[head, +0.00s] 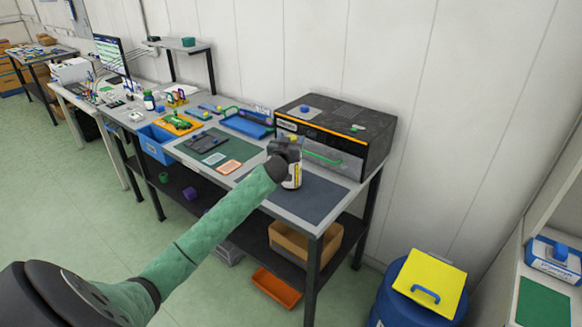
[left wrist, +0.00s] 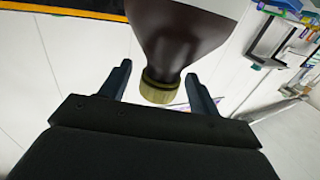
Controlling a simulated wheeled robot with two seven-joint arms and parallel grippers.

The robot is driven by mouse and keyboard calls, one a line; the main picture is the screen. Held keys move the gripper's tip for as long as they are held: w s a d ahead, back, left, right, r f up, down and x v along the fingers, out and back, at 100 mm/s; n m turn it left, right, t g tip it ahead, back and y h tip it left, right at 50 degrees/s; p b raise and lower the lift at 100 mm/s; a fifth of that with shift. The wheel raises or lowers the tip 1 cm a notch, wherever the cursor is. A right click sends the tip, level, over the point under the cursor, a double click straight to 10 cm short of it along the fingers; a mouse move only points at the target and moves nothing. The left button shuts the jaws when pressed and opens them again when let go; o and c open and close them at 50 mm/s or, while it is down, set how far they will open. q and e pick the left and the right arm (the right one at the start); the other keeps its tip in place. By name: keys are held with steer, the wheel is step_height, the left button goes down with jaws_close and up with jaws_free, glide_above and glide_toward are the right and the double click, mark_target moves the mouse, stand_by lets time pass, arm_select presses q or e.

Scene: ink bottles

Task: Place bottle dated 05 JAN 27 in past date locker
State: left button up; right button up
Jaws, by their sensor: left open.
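A dark brown bottle (head: 294,178) with a white and yellow label stands at the dark mat near the table's right end, partly hidden by my gripper. Its date is not readable. In the left wrist view the bottle's brown body (left wrist: 190,35) and yellowish ribbed cap (left wrist: 160,88) show between the fingers. My left gripper (head: 289,150) is at the bottle's top. Its jaws (left wrist: 158,78) are open, with gaps on both sides of the neck. A dark cabinet (head: 372,150) with an orange stripe and green handle stands behind; I cannot read its label. My right gripper is out of view.
The dark mat (head: 325,203) is mostly clear. A blue tray (head: 247,128), a green board (head: 228,150) and a blue bin (head: 153,148) are to the left. A cardboard box (head: 290,243) sits on the lower shelf.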

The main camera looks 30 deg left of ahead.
arm_select(q)
jaws_close()
stand_by(0.4)
